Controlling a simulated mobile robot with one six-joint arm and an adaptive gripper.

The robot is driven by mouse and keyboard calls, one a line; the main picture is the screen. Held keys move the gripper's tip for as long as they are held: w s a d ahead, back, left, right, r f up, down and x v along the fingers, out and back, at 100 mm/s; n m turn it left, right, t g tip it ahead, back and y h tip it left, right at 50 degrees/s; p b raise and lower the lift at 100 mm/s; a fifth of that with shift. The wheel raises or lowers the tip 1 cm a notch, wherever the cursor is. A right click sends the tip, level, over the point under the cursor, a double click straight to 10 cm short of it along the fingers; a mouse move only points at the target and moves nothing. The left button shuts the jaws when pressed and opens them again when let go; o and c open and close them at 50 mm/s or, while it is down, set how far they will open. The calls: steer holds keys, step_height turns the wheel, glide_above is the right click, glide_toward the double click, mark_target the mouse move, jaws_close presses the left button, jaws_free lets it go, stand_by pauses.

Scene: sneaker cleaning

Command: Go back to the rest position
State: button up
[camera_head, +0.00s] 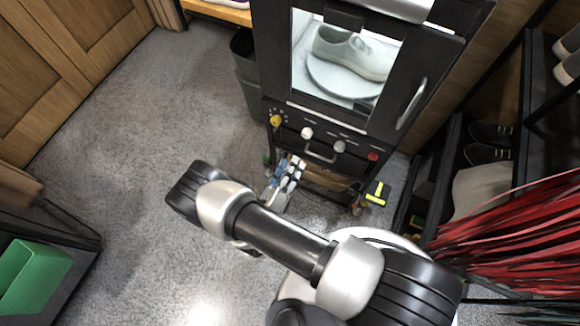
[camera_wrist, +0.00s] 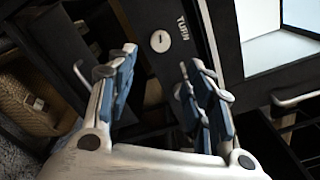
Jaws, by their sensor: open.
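My gripper (camera_head: 285,180) is below the front of the dark cleaning machine (camera_head: 328,125) in the head view, partly hidden behind my arm. In the wrist view my gripper (camera_wrist: 158,85) has its two blue-padded fingers spread apart, with nothing between them. A white sneaker (camera_head: 355,52) sits on a round plate (camera_head: 340,82) behind the machine's window. In the wrist view the machine's dark panel marked TURN (camera_wrist: 175,35) with a pale round knob lies beyond the fingers.
The machine has a door handle (camera_head: 411,103) and several coloured knobs. A shoe rack (camera_head: 432,165) and red strips (camera_head: 515,235) stand at the right. A green bin (camera_head: 32,277) sits at the lower left. Grey floor (camera_head: 120,150) is clear at the left.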

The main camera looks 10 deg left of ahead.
stand_by(0.3)
steer(key=w+d+r+m+g+h, duration=0.2)
steer(key=d+r+m+g+h, duration=0.25)
steer(key=r+m, duration=0.4)
steer(key=w+d+r+m+g+h, duration=0.25)
steer(key=d+r+m+g, duration=0.2)
steer(key=r+m, duration=0.4)
steer(key=s+d+r+m+g+y, duration=0.2)
steer(key=s+d+r+m+g, duration=0.25)
steer(key=r, duration=0.25)
steer(key=s+d+r+m+g+y, duration=0.1)
steer(key=s+d+r+m+g, duration=0.2)
steer(key=d+r+m, duration=0.3)
steer(key=s+a+r+m+t+y, duration=0.1)
steer(key=s+r+m+t+y, duration=0.3)
steer(key=s+r+m+y, duration=0.6)
step_height(320, 180, up, 2)
steer(key=s+m, duration=0.1)
steer(key=m, duration=0.4)
steer(key=shift+s+a+r, duration=0.2)
steer(key=shift+s, duration=0.15)
